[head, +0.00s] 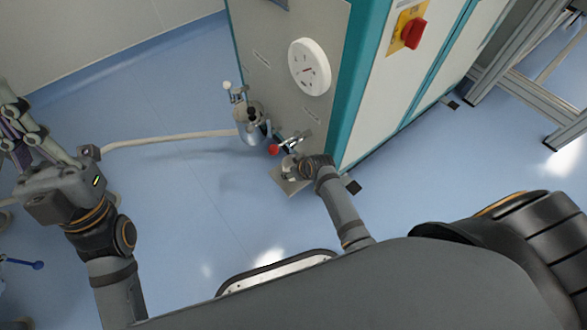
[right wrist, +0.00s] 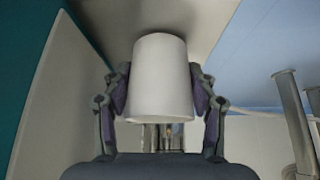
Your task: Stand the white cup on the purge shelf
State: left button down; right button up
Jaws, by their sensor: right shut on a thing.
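The white cup (right wrist: 158,80) fills the middle of the right wrist view, its side held between the two purple-padded fingers of my right gripper (right wrist: 160,92). One end of the cup meets or overlaps a grey plate (right wrist: 185,18), which appears to be the purge shelf; I cannot tell whether they touch. In the head view the purge shelf (head: 288,186) is a small metal plate low on the cabinet. My right gripper (head: 298,168) is over it, with the cup partly hidden there. My left gripper (head: 22,140) is far left, away from the shelf; its opening is unclear.
The cabinet (head: 352,85) rises behind the shelf, with a white dial (head: 310,67) and a red switch (head: 413,34). A red-knobbed valve (head: 275,149) and a metal canister (head: 250,125) with a hose (head: 170,137) are close by.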

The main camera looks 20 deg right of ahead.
jog(key=shift+f, duration=0.15)
jog(key=o, duration=1.1)
jog(key=v, duration=1.2)
jog(key=shift+s, duration=0.1)
